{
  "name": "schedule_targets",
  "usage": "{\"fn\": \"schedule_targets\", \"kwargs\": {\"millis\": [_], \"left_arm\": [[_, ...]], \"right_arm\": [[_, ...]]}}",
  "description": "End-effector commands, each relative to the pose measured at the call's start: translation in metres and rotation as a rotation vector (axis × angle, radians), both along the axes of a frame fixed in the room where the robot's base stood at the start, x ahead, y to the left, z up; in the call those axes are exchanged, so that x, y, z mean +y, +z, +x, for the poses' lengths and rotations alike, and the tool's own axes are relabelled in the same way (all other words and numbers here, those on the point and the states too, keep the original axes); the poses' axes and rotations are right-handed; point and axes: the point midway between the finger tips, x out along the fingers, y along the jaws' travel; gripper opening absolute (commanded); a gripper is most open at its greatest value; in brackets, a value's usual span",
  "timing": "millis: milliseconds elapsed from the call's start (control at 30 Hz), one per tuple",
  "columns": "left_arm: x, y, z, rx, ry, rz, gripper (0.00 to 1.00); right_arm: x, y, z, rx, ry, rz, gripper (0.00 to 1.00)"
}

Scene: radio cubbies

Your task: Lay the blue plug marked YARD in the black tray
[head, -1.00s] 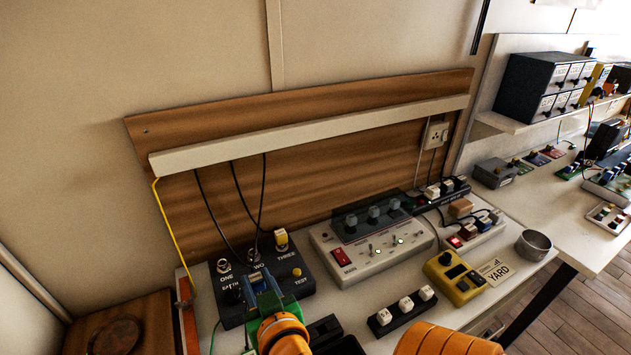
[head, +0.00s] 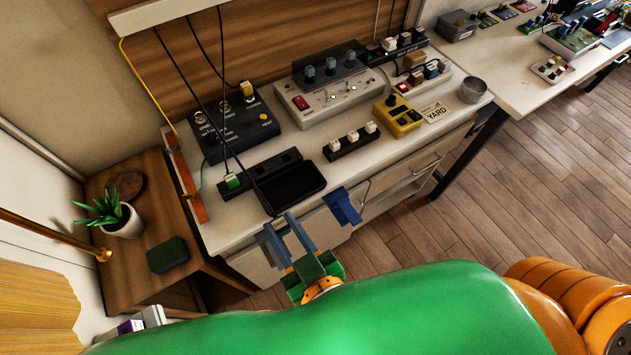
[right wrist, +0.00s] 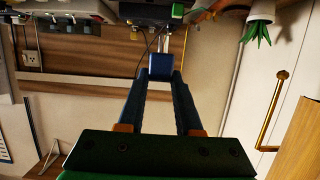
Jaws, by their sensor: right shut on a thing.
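My right gripper (head: 282,229) is in front of the table's front edge, just below the black tray (head: 292,186) in the head view. In the right wrist view its fingers are shut on a blue plug (right wrist: 160,66) with pale metal prongs pointing away from me. No YARD lettering is readable on the plug. The black tray lies at the table's front and looks empty. A card lettered YARD (head: 435,113) lies at the right of the table. My left gripper is not in view.
A green plug (head: 232,181) stands at the tray's left end. A black socket box (head: 226,127) and a white switch strip (head: 330,100) stand behind. A black strip with white plugs (head: 351,141) is to the right. A blue shape (head: 342,206), unclear, shows at the front edge.

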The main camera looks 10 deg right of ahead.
Motion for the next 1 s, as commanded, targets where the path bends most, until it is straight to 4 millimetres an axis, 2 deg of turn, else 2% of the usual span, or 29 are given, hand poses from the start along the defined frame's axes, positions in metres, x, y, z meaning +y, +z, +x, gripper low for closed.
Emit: {"fn": "schedule_targets", "kwargs": {"millis": [100,233,300,367,433,667,800,1000], "left_arm": [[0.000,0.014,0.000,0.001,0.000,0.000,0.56],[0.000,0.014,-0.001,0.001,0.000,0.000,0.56],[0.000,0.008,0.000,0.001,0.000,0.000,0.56],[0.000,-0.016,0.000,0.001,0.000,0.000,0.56],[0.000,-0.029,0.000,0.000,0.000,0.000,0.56],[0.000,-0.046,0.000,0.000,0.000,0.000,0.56],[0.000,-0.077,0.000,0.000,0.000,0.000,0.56],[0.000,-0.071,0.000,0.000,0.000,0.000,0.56]], "right_arm": [[0.001,-0.004,0.026,-0.012,0.005,-0.007,0.00],[0.000,-0.025,0.067,-0.011,0.002,-0.008,0.00],[0.000,-0.039,0.090,-0.009,0.001,-0.009,0.00],[0.000,-0.067,0.103,-0.004,0.000,-0.006,0.00],[0.001,-0.082,0.116,-0.004,-0.001,-0.006,0.00],[0.001,-0.102,0.137,-0.001,-0.002,-0.004,0.00],[0.001,-0.134,0.137,0.001,-0.001,-0.004,0.00],[0.001,-0.127,0.136,0.001,-0.001,-0.003,0.00]]}}
